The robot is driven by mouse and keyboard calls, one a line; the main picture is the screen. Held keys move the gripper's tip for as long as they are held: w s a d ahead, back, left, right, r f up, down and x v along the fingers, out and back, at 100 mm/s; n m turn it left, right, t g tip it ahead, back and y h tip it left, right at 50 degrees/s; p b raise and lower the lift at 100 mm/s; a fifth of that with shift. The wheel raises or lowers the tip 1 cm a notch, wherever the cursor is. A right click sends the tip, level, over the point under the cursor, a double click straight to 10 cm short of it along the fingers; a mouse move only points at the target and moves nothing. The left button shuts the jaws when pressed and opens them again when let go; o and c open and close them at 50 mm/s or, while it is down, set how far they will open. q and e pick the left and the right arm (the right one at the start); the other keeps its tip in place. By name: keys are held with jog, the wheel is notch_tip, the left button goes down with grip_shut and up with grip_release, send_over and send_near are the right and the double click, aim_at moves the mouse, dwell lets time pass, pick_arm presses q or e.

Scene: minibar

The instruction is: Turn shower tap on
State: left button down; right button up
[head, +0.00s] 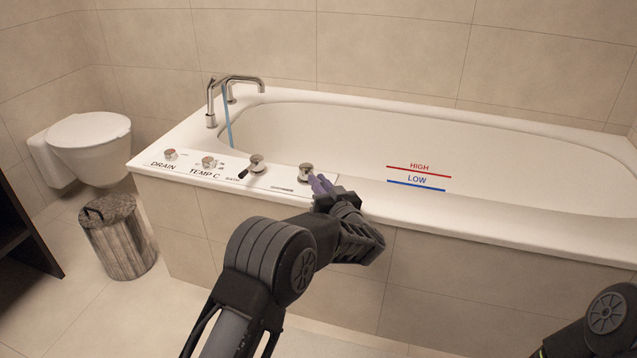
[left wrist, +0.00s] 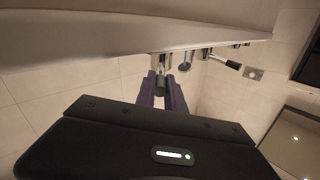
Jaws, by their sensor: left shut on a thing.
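The shower tap (head: 305,171) is a chrome knob at the right end of the control panel on the tub's front rim. My left gripper (head: 321,186) is at this tap, its purple fingertips close in front of it. In the left wrist view the fingers (left wrist: 162,93) are shut on the dark handle (left wrist: 161,78) of the tap, which sticks out from its chrome body. The fingers partly hide the handle. My right gripper is out of view; only part of my right arm shows at the lower right.
Another tap (head: 256,163) with a black handle sits to the left, beyond it the temperature (head: 208,161) and drain (head: 170,154) knobs. A bin (head: 118,238) and toilet (head: 88,136) stand left.

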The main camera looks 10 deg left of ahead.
pick_arm(q)
jog(key=c, duration=1.4)
grip_release()
jog(key=shift+c, duration=0.2)
jog(key=p+v, duration=0.2)
jog(key=v, duration=0.5)
jog(key=shift+s+d, duration=0.25)
jog(key=shift+s, duration=0.05)
jog(key=shift+f, duration=0.1)
